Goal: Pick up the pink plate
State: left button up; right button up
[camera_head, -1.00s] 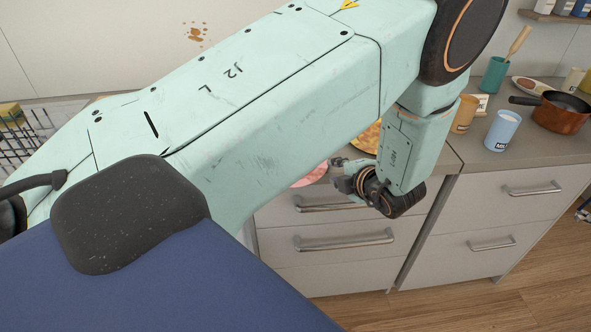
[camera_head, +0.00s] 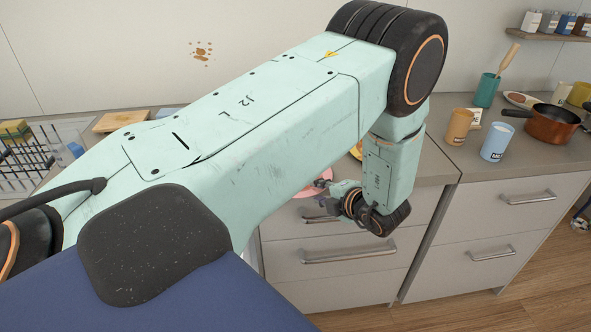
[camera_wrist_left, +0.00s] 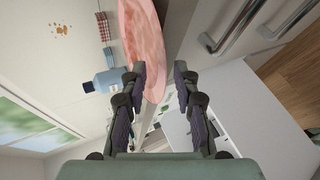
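The pink plate (camera_head: 311,191) is at the counter's front edge in the head view, mostly hidden behind my left arm. In the left wrist view the pink plate (camera_wrist_left: 143,40) reaches from the top edge down toward the fingertips. My left gripper (camera_head: 320,196) is beside the plate's front edge in the head view. Whether a finger touches the plate, I cannot tell. My right gripper is in neither view.
Drawers with bar handles (camera_head: 348,254) lie below the counter (camera_head: 438,165). A wire rack (camera_head: 30,160) is at the left. A blue bottle (camera_wrist_left: 107,80) stands near the plate.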

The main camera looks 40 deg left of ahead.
pick_arm(q)
jog(key=shift+a+f, duration=0.3)
jog(key=shift+a, duration=0.25)
jog(key=shift+w+a+f, duration=0.2)
jog(key=shift+w+f, duration=0.05)
jog(key=shift+w, duration=0.1)
jog(key=shift+d+r, duration=0.1)
jog(key=shift+d, duration=0.15)
jog(key=shift+c, duration=0.2)
jog(key=shift+s+r, duration=0.1)
jog(key=shift+s, duration=0.05)
jog(key=shift+c, duration=0.9)
jog(key=shift+s+a, duration=0.1)
jog(key=c, duration=0.3)
jog(key=shift+a, duration=0.1)
grip_shut()
jog(key=shift+w, duration=0.2)
jog(key=shift+s, duration=0.1)
